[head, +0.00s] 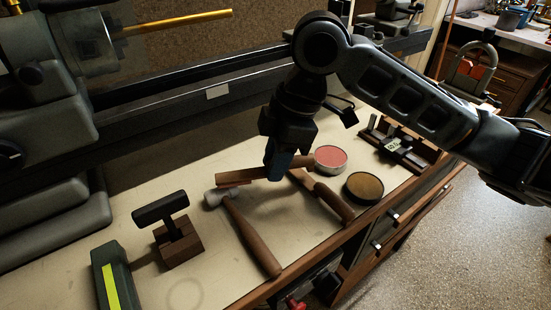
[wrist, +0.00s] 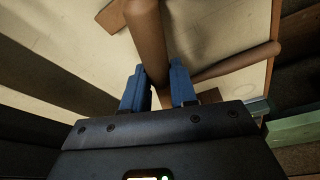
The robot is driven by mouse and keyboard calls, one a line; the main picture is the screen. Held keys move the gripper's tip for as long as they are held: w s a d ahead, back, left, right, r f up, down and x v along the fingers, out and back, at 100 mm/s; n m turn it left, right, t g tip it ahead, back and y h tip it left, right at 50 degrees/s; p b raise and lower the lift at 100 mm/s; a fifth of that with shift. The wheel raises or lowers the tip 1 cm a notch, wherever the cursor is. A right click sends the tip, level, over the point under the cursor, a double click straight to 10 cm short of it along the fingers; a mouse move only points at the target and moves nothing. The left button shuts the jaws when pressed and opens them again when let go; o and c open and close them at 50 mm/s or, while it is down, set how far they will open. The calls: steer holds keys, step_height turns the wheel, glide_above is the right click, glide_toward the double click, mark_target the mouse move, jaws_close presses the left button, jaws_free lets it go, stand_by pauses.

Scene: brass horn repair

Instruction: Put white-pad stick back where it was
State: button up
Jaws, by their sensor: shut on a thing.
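My gripper (head: 275,172) is shut on a brown wooden stick (head: 240,176), which lies crosswise in the jaws low over the bench. In the wrist view, the blue fingers of my gripper (wrist: 160,92) stand on either side of its round handle (wrist: 150,42). I see no white pad on it, so I cannot tell from its face whether it is the white-pad stick. Another brown-handled stick (head: 335,202) lies on the bench to the right, its far end partly hidden behind my gripper. I cannot tell whether the held stick touches the bench.
A grey-headed hammer (head: 250,236) lies in front. A tin with a pink top (head: 331,158) and a brown-topped tin (head: 364,187) stand at right. A dark T-shaped tool on a wooden block (head: 180,242) and a green-and-yellow box (head: 112,285) are at left. The lathe (head: 180,95) borders the back.

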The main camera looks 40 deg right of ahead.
steer(key=shift+f, duration=0.4)
steer(key=o, duration=0.9)
steer(key=shift+o, duration=0.2)
steer(key=shift+r, duration=0.15)
steer(key=shift+d+r, duration=0.15)
steer(key=shift+r, duration=0.5)
steer(key=v, duration=1.1)
steer(key=shift+p, duration=0.4)
steer(key=shift+r, duration=0.15)
